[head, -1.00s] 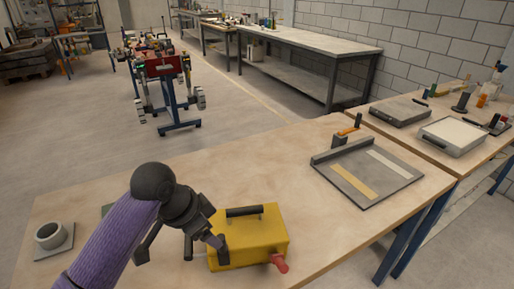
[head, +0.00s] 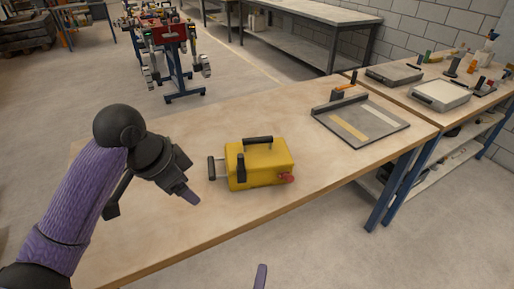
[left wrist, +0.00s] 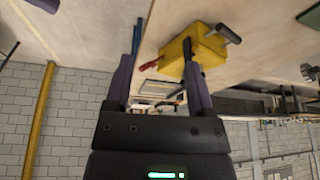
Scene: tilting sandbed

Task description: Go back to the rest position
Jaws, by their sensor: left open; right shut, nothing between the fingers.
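My left gripper (head: 152,203) is open and empty in the head view, above the table's front left part. It is left of the yellow box and apart from it. The yellow box (head: 268,168) stands on the table with a black handle on top, a black grip at its left and a red knob at its right front. In the left wrist view, the open fingers (left wrist: 163,45) have nothing between them, and the yellow box (left wrist: 208,55) shows beyond them. Only a purple fingertip of my right gripper (head: 261,276) shows at the bottom of the head view, in front of the table.
The wooden table (head: 200,222) is bare around the box. A grey tray (head: 375,135) with two strips lies at its right. A second table (head: 418,108) with flat instruments and bottles stands beyond. A blue-legged rack (head: 180,75) stands behind. Floor is free at the front right.

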